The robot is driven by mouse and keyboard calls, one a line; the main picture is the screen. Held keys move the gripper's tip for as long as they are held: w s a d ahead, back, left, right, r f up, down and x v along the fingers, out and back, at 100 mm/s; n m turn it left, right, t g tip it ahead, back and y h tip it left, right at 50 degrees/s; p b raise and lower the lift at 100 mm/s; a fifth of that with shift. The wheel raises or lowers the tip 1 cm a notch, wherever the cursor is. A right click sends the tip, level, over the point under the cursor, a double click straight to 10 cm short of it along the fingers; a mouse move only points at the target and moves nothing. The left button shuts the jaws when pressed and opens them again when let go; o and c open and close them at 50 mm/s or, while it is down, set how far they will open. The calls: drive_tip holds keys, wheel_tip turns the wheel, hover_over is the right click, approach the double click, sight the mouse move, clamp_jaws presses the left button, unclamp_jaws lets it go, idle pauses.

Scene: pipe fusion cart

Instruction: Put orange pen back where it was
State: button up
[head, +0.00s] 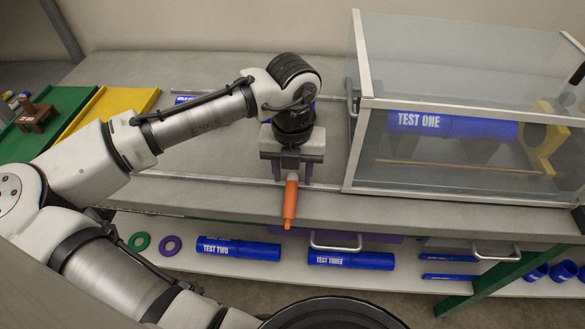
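The orange pen (290,205) is at my gripper (291,178), in the middle of the head view. Its upper end meets the grey parts between the gripper's two side pieces, and its narrow tip points down toward the front of the bench. The gripper appears shut on the pen's upper end, which is partly hidden. In the picture the pen crosses the front edge of the bench top (240,196). Its height above the bench is hard to tell.
A clear case (440,85) on the right holds a blue "TEST ONE" pipe (450,126). Green (62,115) and yellow (115,105) panels lie at left. Blue pipes "TEST TWO" (238,249) and "TEST THREE" (350,260) and rings (171,246) lie on the lower shelf. A handle (335,246) protrudes in front.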

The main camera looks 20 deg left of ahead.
wheel_tip(320, 180, up, 13)
drive_tip(key=shift+r+b, duration=0.15)
drive_tip(key=shift+b, duration=0.2)
idle(0.4)
